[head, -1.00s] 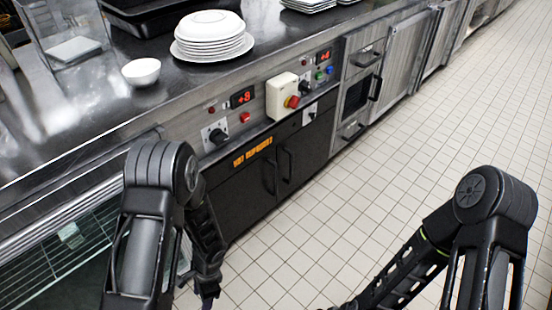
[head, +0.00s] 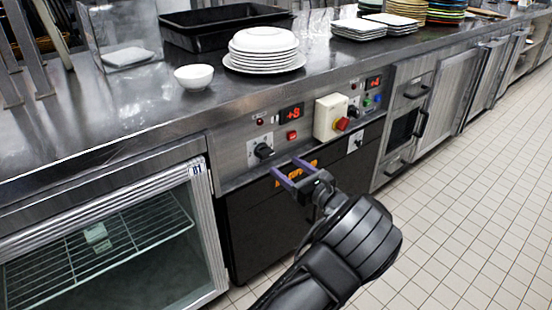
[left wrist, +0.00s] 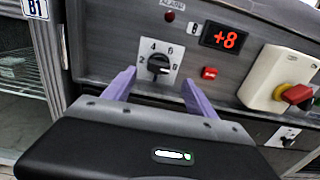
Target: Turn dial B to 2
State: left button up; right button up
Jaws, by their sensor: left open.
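A black dial (head: 264,150) on a white square plate sits on the steel control panel, left of a red display reading +8. In the left wrist view the same dial (left wrist: 159,66) has small numbers around it, with 2 at its left and 4 above. Where its pointer stands is hard to tell. A small tag beside the display is too blurred to read surely. My left gripper (head: 285,166) is open and empty, its purple fingers pointing at the panel just below and right of the dial. In the wrist view its fingers (left wrist: 159,77) flank the dial's lower part, apparently apart from it. My right gripper is out of view.
A cream box with a red knob (head: 331,117) juts from the panel to the right. A red button (head: 292,135) sits between. Another dial (head: 355,141) is lower right. A plate stack (head: 264,49) and white bowl (head: 194,77) stand on the counter above. A glass-door cabinet (head: 110,240) is left.

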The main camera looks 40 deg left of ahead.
aim_at(269, 155)
pick_arm(q)
jog(key=shift+b+x, duration=0.7)
jog(key=shift+x, duration=3.3)
jog(key=shift+f, duration=0.1)
jog(key=c, duration=1.4)
